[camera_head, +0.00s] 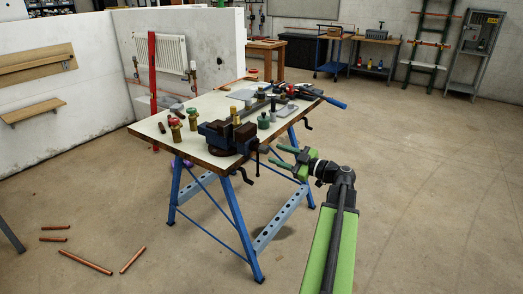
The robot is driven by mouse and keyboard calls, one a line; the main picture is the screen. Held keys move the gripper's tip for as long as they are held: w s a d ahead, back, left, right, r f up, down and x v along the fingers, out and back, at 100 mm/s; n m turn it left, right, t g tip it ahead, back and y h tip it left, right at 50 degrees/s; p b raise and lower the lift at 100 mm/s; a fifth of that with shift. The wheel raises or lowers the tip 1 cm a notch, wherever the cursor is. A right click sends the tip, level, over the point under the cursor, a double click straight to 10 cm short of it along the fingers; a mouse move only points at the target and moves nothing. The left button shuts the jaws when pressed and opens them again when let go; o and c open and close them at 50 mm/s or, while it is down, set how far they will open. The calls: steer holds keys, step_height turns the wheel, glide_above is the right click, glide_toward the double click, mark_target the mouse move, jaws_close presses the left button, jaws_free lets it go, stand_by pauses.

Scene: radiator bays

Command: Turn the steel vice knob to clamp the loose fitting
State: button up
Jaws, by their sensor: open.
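A dark blue vice (216,134) is mounted at the near edge of the workbench, with brownish jaw blocks (244,131). Its screw end (258,150) points right, with a dark bar hanging down from it; I cannot make out a separate steel knob clearly. A small brass-coloured piece (234,112) stands by the jaws; I cannot tell if it is the loose fitting or whether it is gripped. My gripper (274,156) has green fingers, spread open and empty. It appears just right of the vice's screw end, seemingly apart from it.
Copper pipes (86,262) lie on the floor at left. A radiator (161,54) hangs on the partition. The floor at right is clear.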

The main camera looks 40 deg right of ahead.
mark_target(268, 151)
steer(key=shift+x, duration=2.5)
jaws_close()
